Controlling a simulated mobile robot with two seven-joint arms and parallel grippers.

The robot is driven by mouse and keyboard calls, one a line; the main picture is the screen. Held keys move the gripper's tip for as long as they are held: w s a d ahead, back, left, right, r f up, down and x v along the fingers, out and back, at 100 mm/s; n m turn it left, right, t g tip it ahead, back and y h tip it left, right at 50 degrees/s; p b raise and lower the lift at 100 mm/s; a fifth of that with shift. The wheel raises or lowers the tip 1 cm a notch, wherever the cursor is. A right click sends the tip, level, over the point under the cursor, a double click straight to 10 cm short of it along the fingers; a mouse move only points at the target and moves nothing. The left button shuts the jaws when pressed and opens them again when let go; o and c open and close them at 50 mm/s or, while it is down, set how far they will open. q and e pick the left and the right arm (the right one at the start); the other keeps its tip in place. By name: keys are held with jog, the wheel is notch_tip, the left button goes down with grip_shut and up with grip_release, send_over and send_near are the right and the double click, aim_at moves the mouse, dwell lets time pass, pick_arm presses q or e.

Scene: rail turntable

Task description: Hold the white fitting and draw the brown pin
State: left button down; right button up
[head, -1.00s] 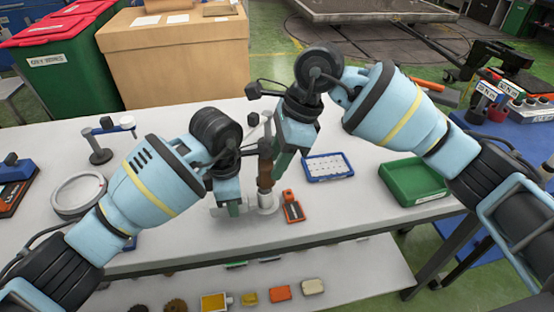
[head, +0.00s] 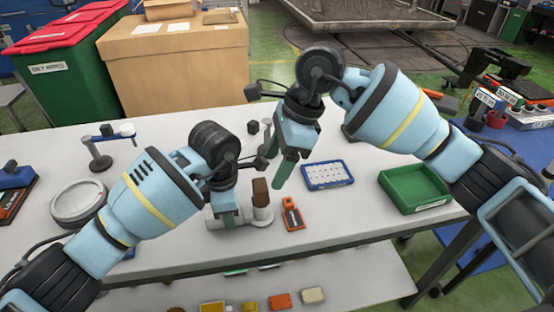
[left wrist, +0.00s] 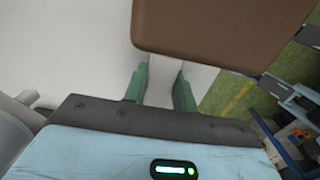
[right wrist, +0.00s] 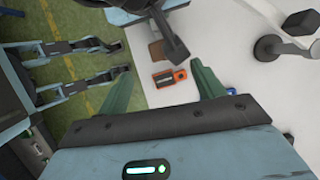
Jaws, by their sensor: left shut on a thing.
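The white fitting (head: 263,214) is on the table near its front edge. The brown pin (head: 260,190) stands upright at it, its block-like head showing large in the left wrist view (left wrist: 215,28). My left gripper (head: 229,217) is shut on the white fitting; in the left wrist view pale material (left wrist: 161,88) lies between its fingers. My right gripper (head: 287,168) is above and to the right of the pin, apart from it. In the right wrist view its fingers (right wrist: 163,82) are spread and empty, with the pin's brown head (right wrist: 157,49) beyond them.
An orange tool (head: 292,215) lies just right of the fitting. A blue tray (head: 328,175) and a green bin (head: 412,186) are farther right. A white ring (head: 78,203) and a small stand (head: 100,160) are at left.

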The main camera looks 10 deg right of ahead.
pick_arm(q)
jog(key=shift+s+d+f, duration=0.35)
jog(key=shift+s+f, duration=0.05)
jog(key=shift+s, duration=0.05)
pick_arm(e)
jog(key=shift+s+a+r, duration=0.15)
jog(key=shift+a+r, duration=0.65)
pick_arm(q)
jog(key=shift+w+a+r, duration=0.1)
jog(key=shift+w+r, duration=0.1)
jog(key=shift+r, duration=0.05)
pick_arm(e)
jog(key=d+v, duration=0.1)
jog(key=v, duration=1)
jog(key=shift+d+f, duration=0.3)
jog(key=shift+d, duration=0.15)
pick_arm(q)
jog(key=c, duration=1.1)
grip_release()
jog(key=shift+o, duration=0.2)
notch_tip(320, 180, up, 12)
